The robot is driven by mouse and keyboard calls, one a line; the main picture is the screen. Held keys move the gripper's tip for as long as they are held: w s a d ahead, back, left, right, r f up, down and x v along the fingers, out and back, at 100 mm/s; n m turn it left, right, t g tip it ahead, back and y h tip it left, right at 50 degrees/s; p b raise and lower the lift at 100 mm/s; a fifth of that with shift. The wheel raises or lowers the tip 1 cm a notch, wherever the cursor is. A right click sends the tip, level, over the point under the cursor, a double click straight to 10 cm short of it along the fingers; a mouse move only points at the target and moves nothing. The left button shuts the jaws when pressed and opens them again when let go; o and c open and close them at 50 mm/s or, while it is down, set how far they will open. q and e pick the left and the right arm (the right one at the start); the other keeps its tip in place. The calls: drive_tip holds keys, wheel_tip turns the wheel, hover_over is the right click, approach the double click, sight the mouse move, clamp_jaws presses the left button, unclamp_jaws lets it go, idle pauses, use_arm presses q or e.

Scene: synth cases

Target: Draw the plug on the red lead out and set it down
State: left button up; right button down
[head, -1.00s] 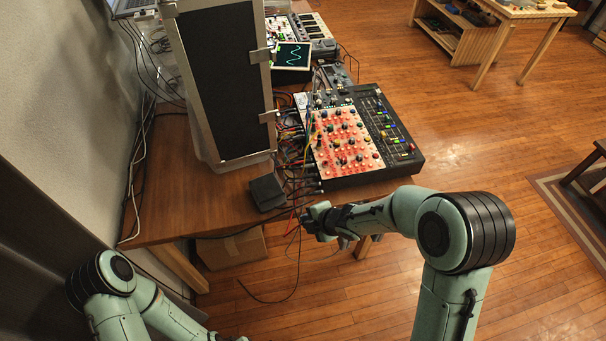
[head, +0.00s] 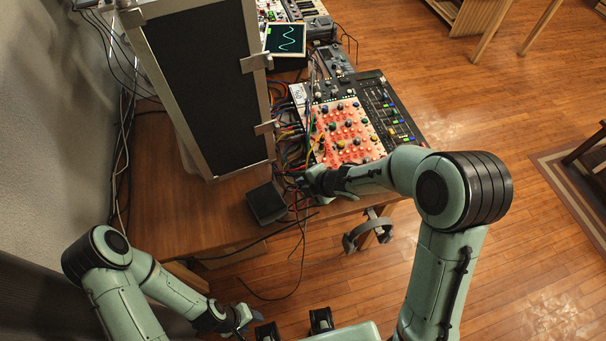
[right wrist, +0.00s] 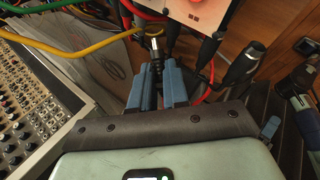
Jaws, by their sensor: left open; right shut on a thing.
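My right gripper (head: 308,183) is at the front left corner of the synth with the red-lit panel (head: 347,128), among the cables. A red lead (right wrist: 207,86) passes beside the right finger, and red cable also shows above the fingers. My left gripper (head: 243,317) is open and empty, low in front of the table.
Other black plugs (right wrist: 207,50) and yellow and green cables (right wrist: 65,50) crowd around the right gripper. A black box (head: 267,202) lies on the wooden table (head: 160,215) near its front edge. A tall framed dark case (head: 205,90) stands behind. Table left of the box is bare.

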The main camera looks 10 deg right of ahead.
drive_tip(key=shift+s+f+b, duration=0.4)
drive_tip(key=shift+s+f, duration=0.05)
drive_tip(key=shift+f, duration=0.15)
wheel_tip(320, 180, down, 4)
drive_tip(key=b, duration=0.3)
drive_tip(key=shift+w+f, duration=0.15)
drive_tip(key=shift+f, duration=0.1)
use_arm(q)
drive_tip(key=s+f, duration=0.1)
drive_tip(key=f, duration=0.2)
drive_tip(key=s+f, duration=0.1)
drive_tip(key=f, duration=0.1)
drive_tip(key=shift+s, duration=0.3)
use_arm(e)
drive_tip(key=c, duration=1)
unclamp_jaws()
drive_tip(key=shift+c, duration=0.2)
use_arm(q)
drive_tip(key=shift+r, duration=0.1)
drive_tip(key=w+r+p, duration=0.3)
drive_tip(key=r+p, duration=0.2)
drive_tip(key=r, duration=0.1)
drive_tip(key=shift+r, duration=0.2)
use_arm(e)
drive_tip(key=v, duration=1.3)
drive_tip(key=shift+r, duration=0.2)
drive_tip(key=shift+f, duration=0.1)
